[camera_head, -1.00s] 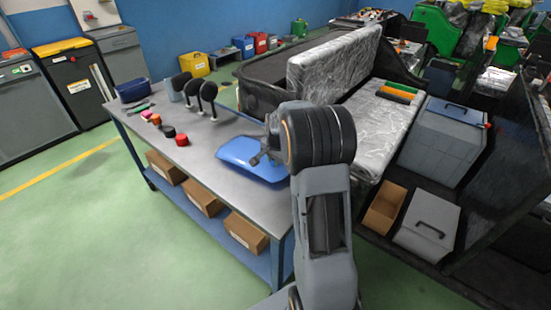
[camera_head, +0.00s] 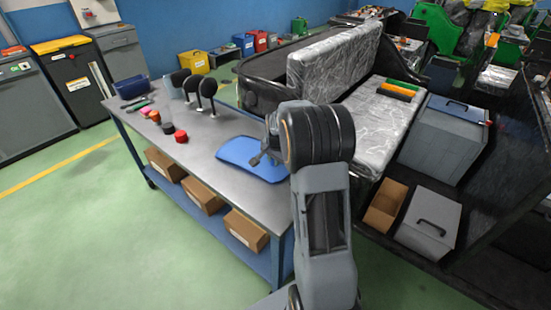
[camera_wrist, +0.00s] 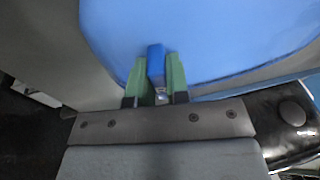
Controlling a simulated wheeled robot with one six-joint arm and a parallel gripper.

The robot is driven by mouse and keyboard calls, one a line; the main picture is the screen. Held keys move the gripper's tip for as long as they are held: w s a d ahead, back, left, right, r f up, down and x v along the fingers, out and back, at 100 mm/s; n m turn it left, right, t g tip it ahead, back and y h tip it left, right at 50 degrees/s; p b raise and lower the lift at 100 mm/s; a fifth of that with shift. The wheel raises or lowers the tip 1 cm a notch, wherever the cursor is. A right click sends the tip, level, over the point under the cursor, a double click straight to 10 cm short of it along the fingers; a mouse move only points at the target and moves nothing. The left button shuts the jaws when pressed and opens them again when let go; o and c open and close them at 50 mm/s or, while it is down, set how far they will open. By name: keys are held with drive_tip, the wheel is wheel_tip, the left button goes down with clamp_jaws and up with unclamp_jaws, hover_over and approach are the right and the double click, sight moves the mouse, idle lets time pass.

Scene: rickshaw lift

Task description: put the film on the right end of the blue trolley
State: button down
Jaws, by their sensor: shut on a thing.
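The film is a flat, rounded blue sheet (camera_head: 245,158) over the right end of the blue trolley (camera_head: 200,165), which has a grey top and blue frame. The sheet lies nearly level at the top; I cannot tell whether it touches. In the wrist view the blue film (camera_wrist: 190,30) fills the upper middle. My gripper (camera_wrist: 157,62) has green fingers shut on a blue tab at the film's near edge. In the head view my gripper (camera_head: 264,152) is at the film's right side, partly hidden by my wrist.
Red (camera_head: 180,136) and black caps, several black upright pieces (camera_head: 190,90) and a dark blue bin (camera_head: 131,87) stand on the trolley's left and middle. Boxes (camera_head: 245,230) are on its lower shelf. Wrapped seats (camera_head: 335,65) and a grey case (camera_head: 428,222) are to the right.

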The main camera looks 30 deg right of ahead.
drive_tip(key=shift+f+b, duration=0.3)
drive_tip(key=shift+f, duration=0.2)
drive_tip(key=c, duration=1)
unclamp_jaws()
drive_tip(key=p+v, duration=0.1)
drive_tip(key=v, duration=1.3)
drive_tip(key=shift+s+a+r+n+t+y+p, duration=0.15)
drive_tip(key=shift+s+a+r+n+p, duration=1)
drive_tip(key=shift+s+a+n, duration=1.75)
drive_tip(key=shift+s+a+r+n+t+y+p, duration=0.15)
drive_tip(key=shift+s+a+r+n+p, duration=0.95)
drive_tip(key=shift+s+a, duration=2.05)
drive_tip(key=shift+s+a+r+n+t+y+p, duration=0.15)
drive_tip(key=shift+s+a+r+n+p, duration=0.55)
drive_tip(key=shift+s+a+n+p, duration=2.25)
